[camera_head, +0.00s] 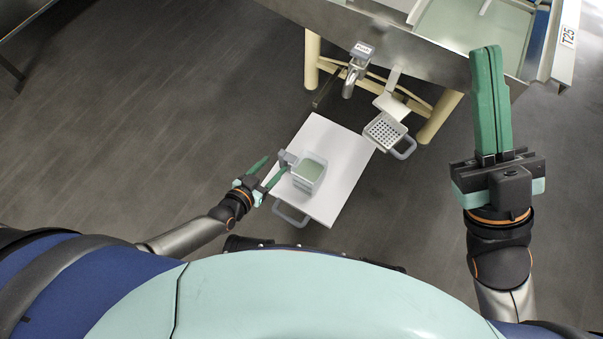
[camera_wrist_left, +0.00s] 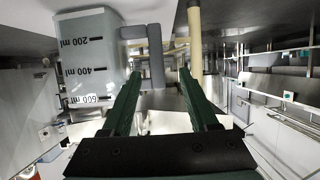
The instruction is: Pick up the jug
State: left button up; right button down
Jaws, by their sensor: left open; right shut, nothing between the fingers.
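The jug (camera_head: 310,172) is a translucent grey, square measuring jug standing on the white board of a small trolley. Its grey handle (camera_head: 288,159) points left toward my left gripper (camera_head: 275,165). That gripper is open, its green fingertips close to the handle. In the left wrist view the jug (camera_wrist_left: 88,60) fills the upper left, with 200, 400 and 600 ml marks upside down. There the handle (camera_wrist_left: 154,55) shows between the fingertips of the left gripper (camera_wrist_left: 160,74), which look not closed on it; contact cannot be told. My right gripper (camera_head: 487,50) is shut and empty, far right.
The white trolley top (camera_head: 340,190) has a grey push handle at its near end. A perforated grey basket (camera_head: 385,131) sits at its far right corner. A metal tap (camera_head: 355,68) hangs from the large steel vat (camera_head: 400,45) behind. Floor to the left is clear.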

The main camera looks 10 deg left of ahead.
aim_at(280, 160)
pick_arm(q)
jog(key=b+x, duration=0.1)
jog(key=x, duration=0.3)
jog(key=shift+f+b, duration=0.15)
jog(key=shift+b, duration=0.2)
jog(key=b+x, duration=0.3)
jog(key=x, duration=0.1)
jog(key=shift+d+f, duration=0.2)
jog(key=shift+f, duration=0.05)
jog(key=shift+w+d, duration=0.15)
jog(key=shift+w, duration=0.15)
pick_arm(e)
notch_tip(280, 160, down, 6)
jog(key=shift+w+a+f, duration=0.15)
jog(key=shift+a+f, duration=0.05)
jog(key=shift+a, duration=0.2)
pick_arm(q)
grip_shut()
jog(key=shift+r, duration=0.1)
